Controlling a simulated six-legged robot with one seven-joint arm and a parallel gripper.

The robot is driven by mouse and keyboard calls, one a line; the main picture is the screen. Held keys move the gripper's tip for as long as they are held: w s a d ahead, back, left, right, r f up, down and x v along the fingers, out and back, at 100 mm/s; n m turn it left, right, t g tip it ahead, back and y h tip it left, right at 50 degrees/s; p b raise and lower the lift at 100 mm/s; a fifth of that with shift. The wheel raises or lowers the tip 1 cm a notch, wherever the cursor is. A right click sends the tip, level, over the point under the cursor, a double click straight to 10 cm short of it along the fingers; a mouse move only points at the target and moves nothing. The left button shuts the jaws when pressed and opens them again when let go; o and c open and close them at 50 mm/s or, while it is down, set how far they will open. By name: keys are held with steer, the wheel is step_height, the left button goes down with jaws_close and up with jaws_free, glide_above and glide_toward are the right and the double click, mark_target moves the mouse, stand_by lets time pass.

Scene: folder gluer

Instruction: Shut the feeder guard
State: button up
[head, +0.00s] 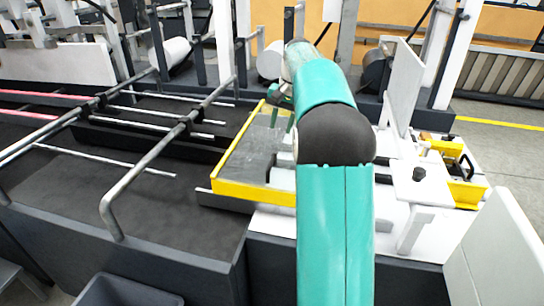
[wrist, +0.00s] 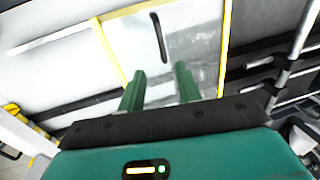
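The feeder guard (head: 243,160) is a clear panel in a yellow frame, in the middle of the head view. It lies low and nearly flat over the machine bed; I cannot tell whether it is fully down. My arm hides its right part. In the wrist view the guard (wrist: 195,55) fills the upper middle, with a dark bar handle (wrist: 160,38) on it. My gripper (wrist: 160,72) has two green fingers spread apart with nothing between them. They point at the panel just short of the handle. In the head view my gripper (head: 281,118) is over the guard, partly hidden by my arm.
Metal rods and rails (head: 165,150) run over the dark bed on the left. A white upright plate (head: 400,85) and a yellow unit with a black handle (head: 462,175) stand on the right. A grey bin (head: 125,292) is at the front.

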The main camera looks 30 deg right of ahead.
mark_target(272, 161)
steer(key=f, duration=0.4)
steer(key=w+a+f, duration=0.1)
steer(key=f, duration=0.3)
steer(key=w+f, duration=0.1)
steer(key=f, duration=0.4)
steer(key=shift+a, duration=0.4)
steer(key=shift+r, duration=0.1)
jaws_close()
